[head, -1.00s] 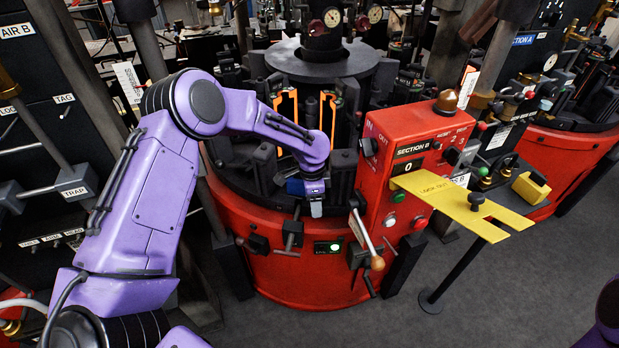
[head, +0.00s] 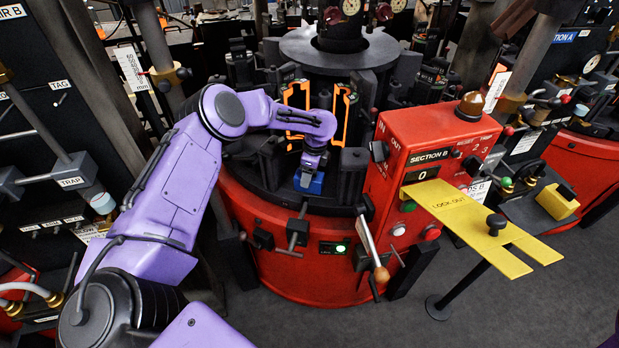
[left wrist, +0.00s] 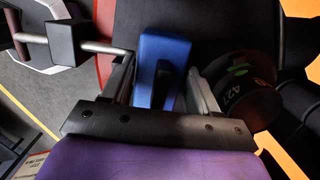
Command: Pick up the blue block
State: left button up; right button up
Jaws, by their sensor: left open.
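The blue block (head: 311,182) sits on the dark rim of the red rotary machine, in front of the orange-edged mould, in the head view. My left gripper (head: 308,178) is over it, pointing down, and covers part of it. In the left wrist view the blue block (left wrist: 160,68) lies between the two open fingers of my left gripper (left wrist: 165,85). A small gap shows on its right side; whether the left finger touches it I cannot tell. My right gripper is not in view.
The red control box (head: 432,150) marked Section B stands just right of the block. A yellow lock-out plate (head: 475,215) sticks out from it. A wooden-knobbed lever (head: 372,250) stands at the box's left side. The open orange-edged mould (head: 342,115) is right behind the gripper.

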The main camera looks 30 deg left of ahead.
pick_arm(q)
grip_shut()
jog(key=shift+r, duration=0.15)
